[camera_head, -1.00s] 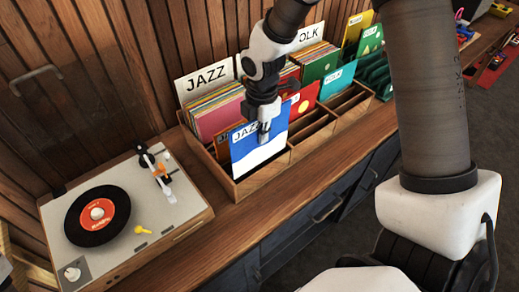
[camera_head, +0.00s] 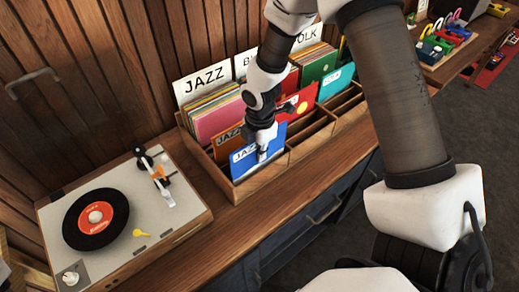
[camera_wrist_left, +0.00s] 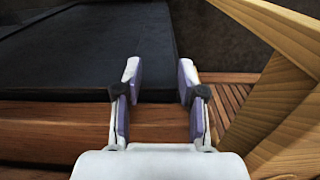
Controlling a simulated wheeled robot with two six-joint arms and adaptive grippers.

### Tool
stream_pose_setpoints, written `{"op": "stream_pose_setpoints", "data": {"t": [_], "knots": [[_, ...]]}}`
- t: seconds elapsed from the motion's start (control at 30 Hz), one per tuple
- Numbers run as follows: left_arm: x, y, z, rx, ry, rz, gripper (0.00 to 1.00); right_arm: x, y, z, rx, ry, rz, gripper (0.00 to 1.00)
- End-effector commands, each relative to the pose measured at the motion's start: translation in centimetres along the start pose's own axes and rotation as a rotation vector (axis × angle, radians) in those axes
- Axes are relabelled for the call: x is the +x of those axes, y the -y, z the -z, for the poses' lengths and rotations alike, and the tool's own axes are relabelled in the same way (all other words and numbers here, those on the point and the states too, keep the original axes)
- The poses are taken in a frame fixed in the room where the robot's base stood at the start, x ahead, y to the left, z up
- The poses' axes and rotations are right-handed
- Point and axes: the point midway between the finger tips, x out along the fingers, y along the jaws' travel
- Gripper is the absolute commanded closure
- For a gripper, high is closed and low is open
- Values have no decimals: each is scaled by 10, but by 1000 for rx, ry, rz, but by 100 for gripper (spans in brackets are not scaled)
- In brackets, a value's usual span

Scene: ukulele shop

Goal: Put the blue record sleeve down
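The blue record sleeve (camera_head: 243,162), marked JAZZ, stands in the front left compartment of the wooden record crate (camera_head: 264,178). Its lower part is hidden behind the crate's front wall. My right gripper (camera_head: 263,153) is at the sleeve's top edge and looks shut on it, though the far finger is hard to see. An orange JAZZ sleeve (camera_head: 227,141) is just behind the blue one. My left gripper (camera_wrist_left: 159,82) is open and empty in the left wrist view; it does not show in the head view.
A turntable (camera_head: 190,205) with a black record stands left of the crate. Other sleeves, among them a red one (camera_head: 300,103) and a teal one (camera_head: 337,82), stand in the crate's other compartments. In the left wrist view, a wooden board edge (camera_wrist_left: 285,100) is close on the right.

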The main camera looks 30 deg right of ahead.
Motion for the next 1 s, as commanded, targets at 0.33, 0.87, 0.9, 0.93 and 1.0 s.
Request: {"op": "stream_pose_setpoints", "data": {"t": [0.33,0.87,0.9,0.93,1.0], "knots": [[0,0,0,0,0,0,60,0,0,0,0,0,0,69],[3,0,0,0,0,0,60,-81,-2,0,0,1,-7,69],[4,0,0,0,0,0,60,-92,-1,0,0,1,-6,69],[4,0,0,0,0,0,60,-99,-1,0,0,1,-6,69],[5,0,0,0,0,0,60,-113,-1,0,0,1,-5,69]]}}
